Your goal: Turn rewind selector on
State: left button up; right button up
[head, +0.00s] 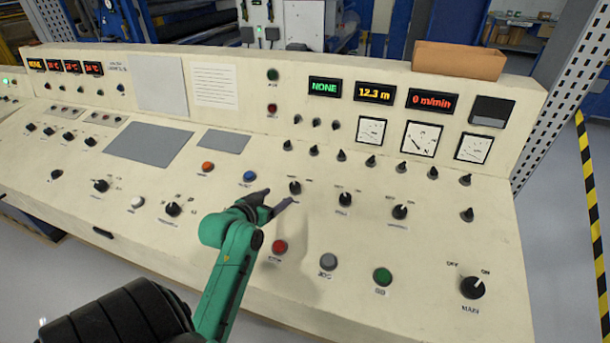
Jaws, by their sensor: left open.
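A cream control console carries a row of black selector knobs. The knob nearest my left gripper (278,198) is a black selector (295,188) just right of and beyond the fingertips. My left gripper is open and empty, its fingers pointing toward that knob; I cannot tell whether they touch it. The gripper hides the label under this knob. Two similar selectors stand to its right, a middle one (344,199) and a right one (400,212). Their labels are too small to read, so I cannot tell which is the rewind selector. My right gripper is out of view.
A blue button (249,176) and an orange button (208,167) lie left of the gripper. Red (280,247), grey (328,261) and green (382,276) buttons line the front. The MAIN switch (472,287) is at right. A cardboard box (458,61) sits on top.

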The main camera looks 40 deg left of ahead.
aim_at(293, 186)
pick_arm(q)
jog(key=shift+w+r, duration=0.1)
jog(key=shift+w, duration=0.05)
jog(key=shift+w+p, duration=0.5)
jog(key=shift+w, duration=0.1)
jog(key=x, duration=0.9)
jog(key=shift+w+a+f, duration=0.1)
jog(key=shift+w+f, duration=0.15)
jog(key=shift+f, duration=0.1)
jog(key=shift+w, duration=0.2)
jog(key=shift+c, duration=0.9)
jog(key=shift+w+f, duration=0.1)
grip_shut()
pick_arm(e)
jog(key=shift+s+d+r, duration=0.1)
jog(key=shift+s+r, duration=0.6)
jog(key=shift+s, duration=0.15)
pick_arm(q)
jog(key=shift+a, duration=0.1)
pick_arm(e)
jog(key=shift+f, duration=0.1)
